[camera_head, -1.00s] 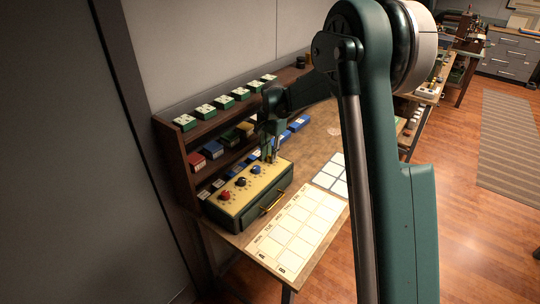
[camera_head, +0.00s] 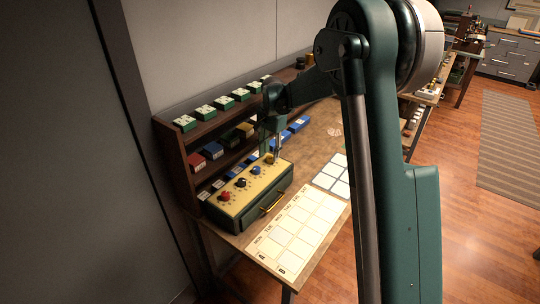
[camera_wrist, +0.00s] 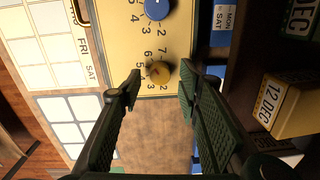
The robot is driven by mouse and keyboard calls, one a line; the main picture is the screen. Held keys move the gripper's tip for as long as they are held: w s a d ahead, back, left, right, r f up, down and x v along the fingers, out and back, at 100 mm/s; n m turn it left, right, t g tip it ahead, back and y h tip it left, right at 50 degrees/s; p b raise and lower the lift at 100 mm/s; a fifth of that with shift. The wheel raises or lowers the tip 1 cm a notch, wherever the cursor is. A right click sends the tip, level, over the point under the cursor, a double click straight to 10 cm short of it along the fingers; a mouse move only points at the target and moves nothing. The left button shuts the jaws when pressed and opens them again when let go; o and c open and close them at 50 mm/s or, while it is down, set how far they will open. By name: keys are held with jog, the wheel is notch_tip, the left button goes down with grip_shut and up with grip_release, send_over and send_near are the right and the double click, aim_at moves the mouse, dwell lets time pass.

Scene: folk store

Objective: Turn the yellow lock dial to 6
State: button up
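The yellow dial (camera_head: 269,158) is at the far end of a row of dials on the pale yellow top of a green lock box (camera_head: 236,208). It also shows in the wrist view (camera_wrist: 159,72), with black digits printed around it. I cannot tell which digit it points to. My gripper (camera_head: 275,156) is above the far end of the box. In the wrist view my gripper (camera_wrist: 161,80) is open and empty, with one finger to each side of the yellow dial in the picture. The fingers look apart from the dial.
Blue (camera_head: 256,170), black (camera_head: 241,183) and red (camera_head: 225,196) dials share the panel. A wooden shelf (camera_head: 176,150) with colored date blocks stands close behind the box. A calendar sheet (camera_head: 295,232) and a blue-white grid card (camera_head: 333,176) lie flat in front.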

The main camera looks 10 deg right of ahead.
aim_at(272, 158)
notch_tip(272, 158, up, 10)
jog(key=shift+s+d+r, duration=0.15)
jog(key=shift+s, duration=0.05)
dwell(0.4)
jog(key=shift+s+r, duration=0.1)
jog(key=s+d+r+n+t, duration=0.25)
jog(key=s+r, duration=0.35)
jog(key=s, duration=0.6)
jog(key=s+d+r+n+t, duration=0.1)
jog(key=s+d+r+n, duration=0.3)
jog(key=s, duration=0.9)
jog(key=s+d+f+n+t, duration=0.1)
jog(key=s+f, duration=0.2)
jog(key=s, duration=0.9)
jog(key=s+d+f+n+t, duration=0.1)
jog(key=s+f+n+t, duration=0.1)
jog(key=s, duration=1)
jog(key=shift+f+b, duration=0.45)
jog(key=shift+f, duration=0.15)
